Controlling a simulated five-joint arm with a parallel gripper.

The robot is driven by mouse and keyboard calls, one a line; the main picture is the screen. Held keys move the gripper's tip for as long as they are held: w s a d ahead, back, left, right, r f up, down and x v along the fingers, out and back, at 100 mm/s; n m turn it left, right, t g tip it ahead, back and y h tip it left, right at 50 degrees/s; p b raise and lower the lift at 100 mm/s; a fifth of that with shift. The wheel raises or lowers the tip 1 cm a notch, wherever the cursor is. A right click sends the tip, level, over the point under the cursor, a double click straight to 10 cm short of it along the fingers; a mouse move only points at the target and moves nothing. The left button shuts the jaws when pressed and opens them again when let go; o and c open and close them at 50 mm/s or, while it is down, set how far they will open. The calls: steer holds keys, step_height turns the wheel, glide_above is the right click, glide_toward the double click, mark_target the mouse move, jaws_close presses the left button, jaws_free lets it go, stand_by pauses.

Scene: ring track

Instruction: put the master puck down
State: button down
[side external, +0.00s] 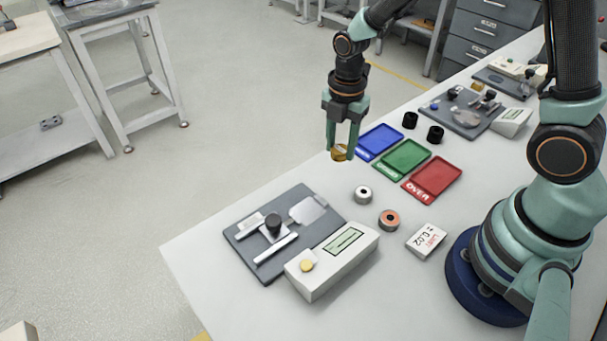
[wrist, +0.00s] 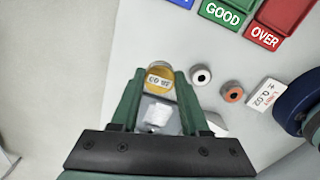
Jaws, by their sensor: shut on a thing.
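The master puck (wrist: 159,79), a gold-coloured cylinder with a pale label, is held between the two green fingers of my gripper (wrist: 157,85) in the wrist view. In the side view my gripper (side external: 343,150) points down with the gold puck (side external: 340,153) at its fingertips. The puck is held in the air near the table's far-left edge, left of the blue tray. The fingers hide parts of its sides. The height above the table is hard to judge.
Blue (side external: 380,139), green (side external: 403,159) and red (side external: 432,178) trays lie behind. A silver ring (side external: 363,195), an orange-faced ring (side external: 389,220) and a limit card (side external: 426,240) lie nearer. A gauge plate (side external: 245,245) and white readout box (side external: 332,262) stand front left. Two black cylinders (side external: 410,120) stand farther back.

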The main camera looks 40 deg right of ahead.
mark_target(337, 177)
steer(key=shift+f, duration=3)
steer(key=shift+c, duration=2)
jaws_free()
steer(key=shift+f, duration=0.15)
